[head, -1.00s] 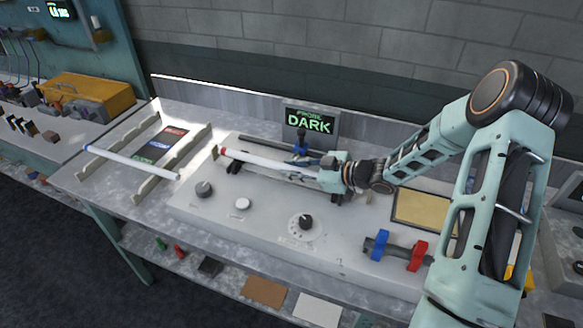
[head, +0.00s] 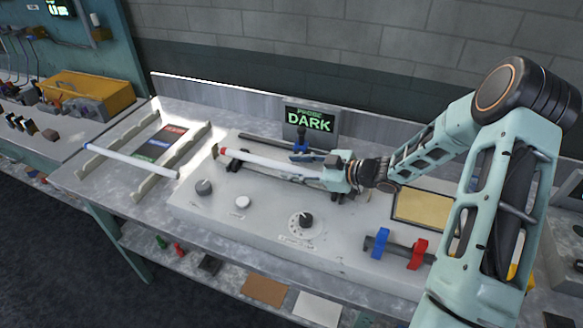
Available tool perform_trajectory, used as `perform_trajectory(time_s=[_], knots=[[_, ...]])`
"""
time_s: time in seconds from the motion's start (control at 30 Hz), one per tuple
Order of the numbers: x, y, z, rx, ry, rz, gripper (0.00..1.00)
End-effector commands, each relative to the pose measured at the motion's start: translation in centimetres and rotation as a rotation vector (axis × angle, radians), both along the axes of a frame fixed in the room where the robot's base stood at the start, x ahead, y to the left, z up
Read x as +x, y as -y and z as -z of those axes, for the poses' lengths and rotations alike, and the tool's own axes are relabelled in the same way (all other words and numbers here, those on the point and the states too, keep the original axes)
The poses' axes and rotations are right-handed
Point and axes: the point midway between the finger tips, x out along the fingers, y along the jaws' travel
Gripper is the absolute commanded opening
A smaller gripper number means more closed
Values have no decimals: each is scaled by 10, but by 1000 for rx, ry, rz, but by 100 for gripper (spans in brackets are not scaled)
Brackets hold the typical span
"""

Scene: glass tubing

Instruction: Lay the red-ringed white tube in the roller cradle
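The white tube (head: 262,161) with a red ring near its left end lies lengthwise above the console. Its left part is over a black roller support (head: 236,160) of the roller cradle; I cannot tell whether it touches the rollers. Another black support shows partly below my gripper. My gripper (head: 318,177) is at the tube's right end, reaching in from the right. Its fingers are small and partly hidden, so I cannot tell whether they grip the tube. A small brown upright piece (head: 214,151) stands at the tube's left end.
A blue-ended white tube (head: 130,160) lies across a pale rack (head: 150,184) at the left. Behind the cradle are a blue-and-black fixture (head: 301,142) and a screen reading DARK (head: 310,122).

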Motion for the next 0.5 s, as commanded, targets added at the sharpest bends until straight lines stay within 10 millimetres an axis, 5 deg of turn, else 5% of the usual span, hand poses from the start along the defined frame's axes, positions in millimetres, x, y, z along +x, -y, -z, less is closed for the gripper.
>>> perform_trajectory(time_s=[0.5], knots=[[-48, 79, -34, -1, 1, 3, 36]])
